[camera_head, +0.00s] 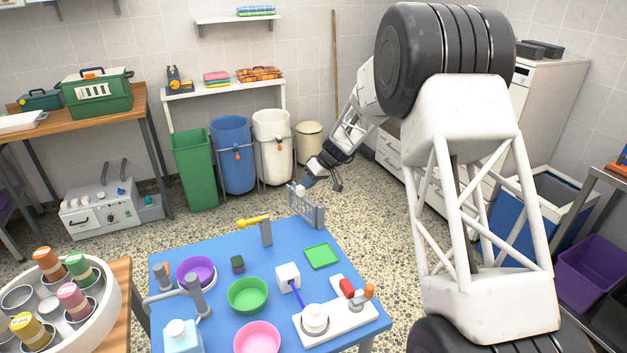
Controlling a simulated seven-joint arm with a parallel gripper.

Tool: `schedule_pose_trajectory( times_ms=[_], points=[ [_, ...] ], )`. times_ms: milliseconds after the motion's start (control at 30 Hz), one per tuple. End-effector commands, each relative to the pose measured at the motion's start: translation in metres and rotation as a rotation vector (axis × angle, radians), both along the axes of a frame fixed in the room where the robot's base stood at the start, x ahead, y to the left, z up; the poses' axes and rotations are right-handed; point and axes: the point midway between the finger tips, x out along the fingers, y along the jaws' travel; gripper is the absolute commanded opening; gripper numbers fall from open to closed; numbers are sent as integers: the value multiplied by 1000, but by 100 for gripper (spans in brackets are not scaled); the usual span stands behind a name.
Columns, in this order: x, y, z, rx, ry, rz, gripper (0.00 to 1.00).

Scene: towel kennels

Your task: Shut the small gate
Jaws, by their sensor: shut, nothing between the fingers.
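A small grey gate (306,209) with upright bars stands at the far right edge of the blue table (215,258). It is too small for me to tell whether its panel stands ajar or flush with its posts. My gripper (302,189) is just above and behind the gate, reaching down from the upper right. Its fingers are shut and empty. I cannot tell whether the fingertips touch the gate's top. The tips partly overlap the gate's upper left part in the head view.
Open floor lies beyond the table.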

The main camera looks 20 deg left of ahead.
Motion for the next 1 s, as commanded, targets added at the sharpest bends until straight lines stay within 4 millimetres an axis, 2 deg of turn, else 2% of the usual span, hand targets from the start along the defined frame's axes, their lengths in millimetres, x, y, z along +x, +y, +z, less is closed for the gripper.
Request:
schedule_pose_trajectory(
  times_ms=[467, 1000],
  points=[
    [-2, 1, 0, 1, 0, 2, 0],
    [-6, 6, 1, 0, -1, 79, 0]
  ],
)
